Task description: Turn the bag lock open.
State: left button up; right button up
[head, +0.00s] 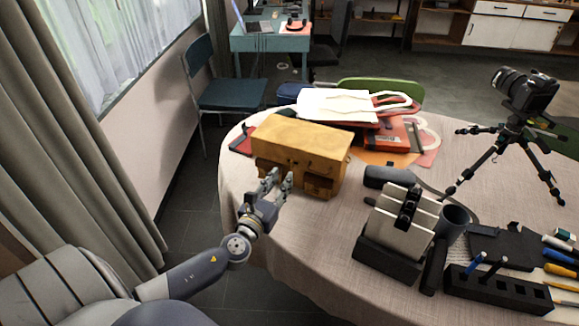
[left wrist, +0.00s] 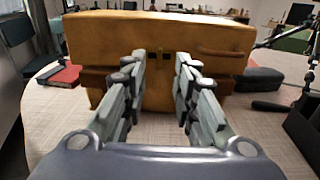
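A tan and brown leather bag (head: 302,146) stands upright on the round table (head: 300,238), near its left edge. Its front face is towards me; in the left wrist view the bag (left wrist: 160,38) fills the upper middle. A small dark lock (left wrist: 166,56) shows at the middle of its front, between my fingers. My left gripper (head: 279,179) is just in front of the bag. In the left wrist view its two fingers (left wrist: 160,75) are spread apart with nothing between them. I cannot tell whether the fingertips touch the bag. My right gripper is not in view.
Paper bags (head: 350,106) and red folders lie behind the bag. To the right are a dark holder with light panels (head: 405,222), a camera on a tripod (head: 524,95) and a tool block (head: 497,290). The table front is clear.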

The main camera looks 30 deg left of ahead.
aim_at(291, 165)
pick_arm(q)
jog(key=w, duration=0.3)
jog(key=w+a, duration=0.1)
jog(key=w, duration=0.1)
jog(key=shift+w, duration=0.4)
grip_shut()
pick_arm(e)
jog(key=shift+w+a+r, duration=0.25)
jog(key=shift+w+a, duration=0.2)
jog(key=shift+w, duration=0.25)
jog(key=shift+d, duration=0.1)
